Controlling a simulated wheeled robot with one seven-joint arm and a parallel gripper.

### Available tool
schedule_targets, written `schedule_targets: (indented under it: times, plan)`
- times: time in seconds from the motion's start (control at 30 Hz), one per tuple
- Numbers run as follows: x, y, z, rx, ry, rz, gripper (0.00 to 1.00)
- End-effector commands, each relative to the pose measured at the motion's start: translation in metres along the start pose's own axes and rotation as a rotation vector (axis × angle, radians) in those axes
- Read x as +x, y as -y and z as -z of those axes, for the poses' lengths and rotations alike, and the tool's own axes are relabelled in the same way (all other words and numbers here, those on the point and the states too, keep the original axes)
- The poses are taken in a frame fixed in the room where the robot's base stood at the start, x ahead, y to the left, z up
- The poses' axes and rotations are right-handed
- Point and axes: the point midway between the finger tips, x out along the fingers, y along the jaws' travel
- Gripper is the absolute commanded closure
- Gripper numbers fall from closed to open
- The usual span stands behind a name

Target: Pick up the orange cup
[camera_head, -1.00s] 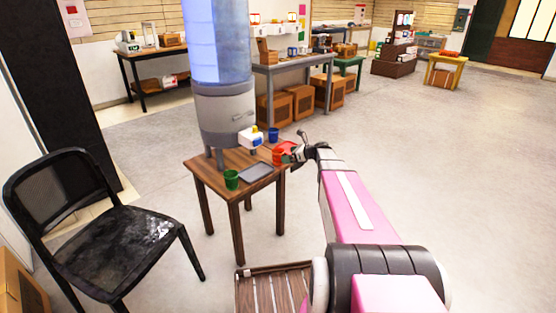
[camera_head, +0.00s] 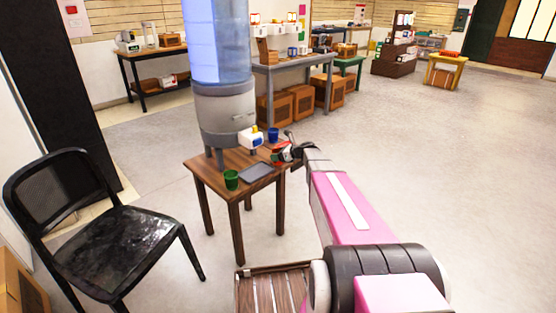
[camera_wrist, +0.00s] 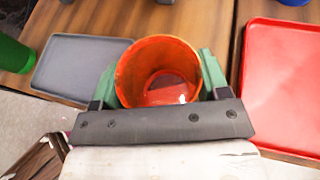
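The orange cup (camera_wrist: 152,58) stands upright and open-topped in the middle of the wrist view. My gripper (camera_wrist: 160,75) has its two green-lined fingers one on each side of the cup, close to its wall. The fingers are spread about as wide as the cup, and I see no clear squeeze on it. In the head view my gripper (camera_head: 286,152) is at the right side of the small wooden table (camera_head: 212,174) and mostly hides the cup.
A grey tray (camera_head: 257,173) and a green cup (camera_head: 231,180) are on the table, left of my gripper. A red tray (camera_wrist: 285,75) lies close on the right in the wrist view. A blue cup (camera_head: 273,134) and a water dispenser (camera_head: 225,110) stand behind. A black chair (camera_head: 100,235) is at left.

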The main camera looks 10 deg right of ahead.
Motion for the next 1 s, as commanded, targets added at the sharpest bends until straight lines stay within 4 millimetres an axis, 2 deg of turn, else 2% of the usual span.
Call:
schedule_targets:
  times: [0.3, 0.43, 0.57, 0.8, 1.0]
  plan:
    - [0.0, 0.0, 0.0, 0.0, 0.0, 0.0, 0.56]
    - [-0.003, 0.0, -0.006, -0.001, 0.001, 0.0, 0.56]
    - [-0.01, -0.001, -0.022, -0.001, 0.001, 0.0, 0.56]
    - [-0.027, -0.001, -0.063, -0.002, 0.002, 0.0, 0.56]
    - [-0.037, -0.001, -0.086, -0.001, 0.0, 0.0, 0.56]
